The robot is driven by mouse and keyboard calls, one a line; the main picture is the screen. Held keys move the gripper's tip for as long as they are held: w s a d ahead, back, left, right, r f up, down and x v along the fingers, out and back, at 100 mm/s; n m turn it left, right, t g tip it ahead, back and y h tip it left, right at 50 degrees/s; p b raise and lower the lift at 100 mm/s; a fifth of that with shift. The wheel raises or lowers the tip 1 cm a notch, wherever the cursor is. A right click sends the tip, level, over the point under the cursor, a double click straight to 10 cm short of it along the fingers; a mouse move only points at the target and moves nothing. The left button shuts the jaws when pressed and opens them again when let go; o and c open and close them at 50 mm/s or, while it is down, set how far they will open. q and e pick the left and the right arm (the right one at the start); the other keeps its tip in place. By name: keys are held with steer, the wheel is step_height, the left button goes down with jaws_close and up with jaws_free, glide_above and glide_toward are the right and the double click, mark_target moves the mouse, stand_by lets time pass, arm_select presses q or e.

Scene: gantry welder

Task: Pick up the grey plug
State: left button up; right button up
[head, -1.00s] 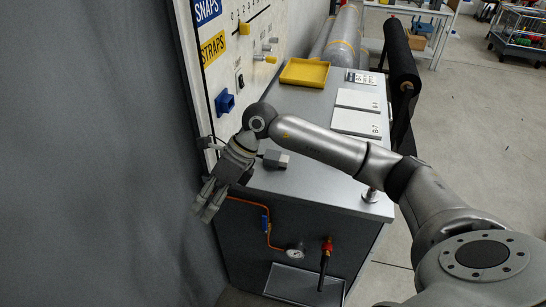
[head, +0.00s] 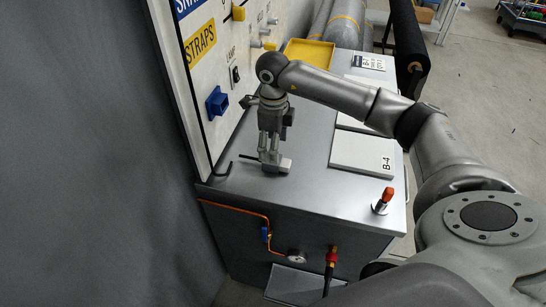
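The grey plug (head: 284,166) is a small light-grey block with a short dark cable to its left. It lies on the metal cabinet top near the front-left edge. My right gripper (head: 269,158) points down with its fingertips at the plug's left part, where the cable joins it. The fingers cover part of the plug, and I cannot tell whether they grip it or only stand around it. My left gripper is not in view.
A wall panel with a blue socket (head: 217,102) stands left of the cabinet top (head: 308,130). A white plate marked B-4 (head: 361,153) lies right of the plug. A yellow tray (head: 309,53) is further back. A red-capped post (head: 383,200) stands at the front right.

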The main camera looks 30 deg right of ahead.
mark_target(284, 165)
steer(key=shift+f, duration=0.75)
steer(key=shift+f+p, duration=0.3)
steer(key=shift+p, duration=0.1)
steer(key=f+p, duration=0.1)
steer(key=f, duration=0.1)
steer(key=f+p, duration=0.1)
steer(key=f, duration=0.1)
steer(key=shift+w+d, duration=0.1)
steer(key=shift+w, duration=0.1)
steer(key=shift+f+p, duration=0.3)
steer(key=shift+f, duration=0.2)
steer(key=shift+c, duration=1.6)
steer(key=c, duration=0.8)
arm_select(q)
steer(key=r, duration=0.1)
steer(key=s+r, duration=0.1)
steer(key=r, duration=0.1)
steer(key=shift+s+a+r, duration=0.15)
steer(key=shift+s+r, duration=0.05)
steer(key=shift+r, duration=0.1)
